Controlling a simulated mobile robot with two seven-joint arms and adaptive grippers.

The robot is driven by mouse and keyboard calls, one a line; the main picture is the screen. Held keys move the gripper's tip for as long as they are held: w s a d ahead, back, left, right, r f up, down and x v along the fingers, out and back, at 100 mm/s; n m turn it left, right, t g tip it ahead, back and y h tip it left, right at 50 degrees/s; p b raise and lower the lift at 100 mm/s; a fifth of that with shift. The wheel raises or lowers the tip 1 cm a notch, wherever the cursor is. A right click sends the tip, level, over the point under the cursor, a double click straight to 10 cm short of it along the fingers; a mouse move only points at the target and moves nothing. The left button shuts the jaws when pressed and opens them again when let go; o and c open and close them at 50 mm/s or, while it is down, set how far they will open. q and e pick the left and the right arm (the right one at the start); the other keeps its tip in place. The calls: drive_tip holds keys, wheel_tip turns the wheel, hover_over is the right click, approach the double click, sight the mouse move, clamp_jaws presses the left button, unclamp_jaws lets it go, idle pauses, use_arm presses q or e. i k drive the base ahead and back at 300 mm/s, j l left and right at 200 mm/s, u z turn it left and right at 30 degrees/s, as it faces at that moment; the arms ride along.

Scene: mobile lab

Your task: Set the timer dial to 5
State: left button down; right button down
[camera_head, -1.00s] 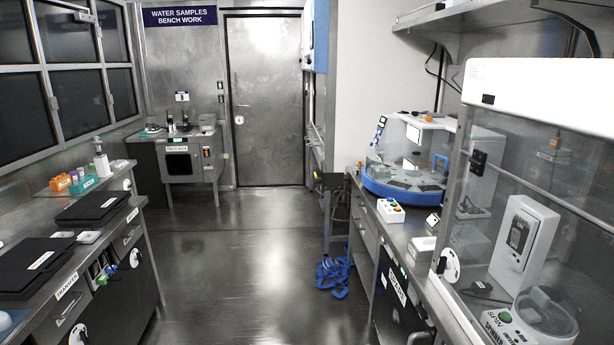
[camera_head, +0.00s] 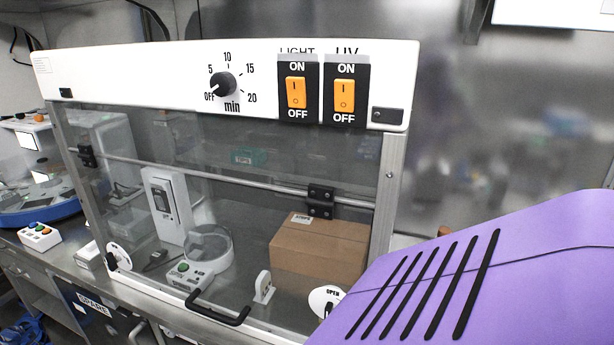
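The timer dial (camera_head: 222,86) is a black round knob on the white top panel (camera_head: 150,68) of a glass-fronted cabinet. Its scale reads OFF, 5, 10, 15, 20, with "min" below. OFF is at the knob's lower left and 5 at its upper left. The knob's pointer seems to face OFF, but it is too small to be certain. Neither of my grippers is in view, and nothing touches the dial.
Orange LIGHT (camera_head: 296,92) and UV (camera_head: 344,95) switches sit right of the dial. The glass sash has a black handle (camera_head: 218,308); a cardboard box (camera_head: 320,248) stands behind it. A purple slotted surface (camera_head: 500,270) fills the lower right. The space before the dial looks clear.

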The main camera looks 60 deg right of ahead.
sight(223, 83)
drive_tip(key=z, duration=1.75)
